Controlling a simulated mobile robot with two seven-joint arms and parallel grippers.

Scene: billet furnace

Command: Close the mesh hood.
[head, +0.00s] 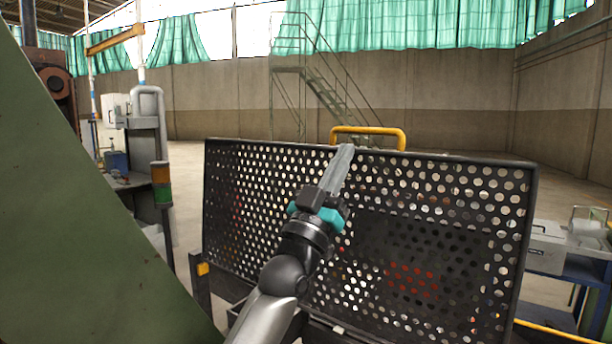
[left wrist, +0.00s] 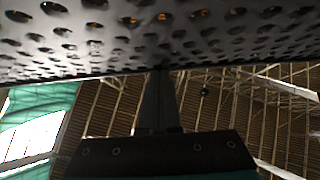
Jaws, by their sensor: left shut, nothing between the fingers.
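The mesh hood (head: 270,205) is a black perforated panel in a dark frame, raised and standing up in front of me. Its yellow handle (head: 368,131) sits on the top edge. My left gripper (head: 346,150) is shut and empty, with its fingertips by the hood's top edge, just below the handle. In the left wrist view the perforated panel (left wrist: 200,35) fills the top, and the shut fingers (left wrist: 161,76) reach up to its edge. I cannot tell whether they touch it. What lies behind the hood is mostly hidden; orange-red patches show through the holes. My right gripper is not in view.
A large green sloping surface (head: 75,220) blocks the left side. A grey machine (head: 148,130) stands behind it. A blue bench (head: 555,262) with grey equipment is at the right. Metal stairs (head: 325,90) rise by the far wall, with open floor before it.

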